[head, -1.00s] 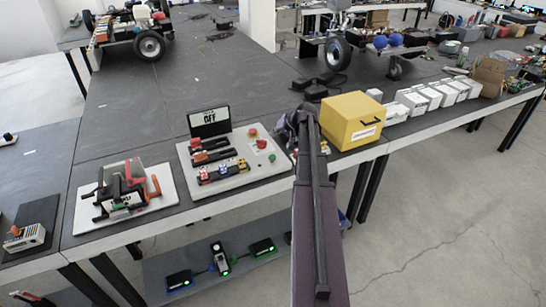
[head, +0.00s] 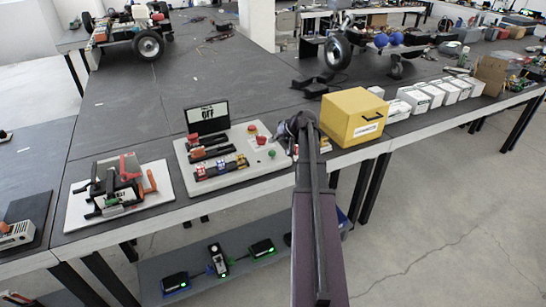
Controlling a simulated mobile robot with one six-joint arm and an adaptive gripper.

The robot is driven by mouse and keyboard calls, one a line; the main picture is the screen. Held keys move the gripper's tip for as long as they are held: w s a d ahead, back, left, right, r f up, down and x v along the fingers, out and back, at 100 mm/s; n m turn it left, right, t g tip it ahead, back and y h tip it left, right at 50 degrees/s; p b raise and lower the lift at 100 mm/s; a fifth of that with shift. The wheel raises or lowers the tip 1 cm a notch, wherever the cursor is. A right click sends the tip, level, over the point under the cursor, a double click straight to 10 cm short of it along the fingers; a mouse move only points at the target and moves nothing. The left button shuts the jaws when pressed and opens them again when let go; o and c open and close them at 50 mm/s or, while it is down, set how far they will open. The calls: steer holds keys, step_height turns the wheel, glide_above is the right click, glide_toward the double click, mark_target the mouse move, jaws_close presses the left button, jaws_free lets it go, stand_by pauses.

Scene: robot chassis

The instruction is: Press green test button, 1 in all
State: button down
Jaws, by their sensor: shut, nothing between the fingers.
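A light test panel (head: 225,175) lies on the dark bench, with a small black screen (head: 207,118) reading "OFF" at its back. The green button (head: 272,154) is on the panel's right side, below the red buttons (head: 261,140). My gripper (head: 287,135) is at the end of my arm, over the panel's right edge, just up and right of the green button. It is shut and empty. Its fingertips are small and dark here, and the gap between them and the button cannot be judged. The green button is in clear sight.
A yellow box (head: 352,117) stands right of my gripper, close to the arm. Several white boxes (head: 430,95) line the bench beyond it. A white board with a clamp-like device (head: 118,188) lies left of the panel. Dark bench top behind the panel is clear.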

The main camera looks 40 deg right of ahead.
mark_target(273, 152)
steer(key=shift+f+b, duration=1.15)
steer(key=shift+f, duration=0.35)
steer(key=shift+f+b, duration=1)
steer(key=shift+b, duration=0.05)
stand_by(1.7)
steer(key=shift+r, duration=0.2)
steer(key=shift+r+p, duration=0.85)
steer(key=shift+p, duration=0.2)
steer(key=shift+r+p, duration=2.5)
steer(key=shift+p, duration=0.05)
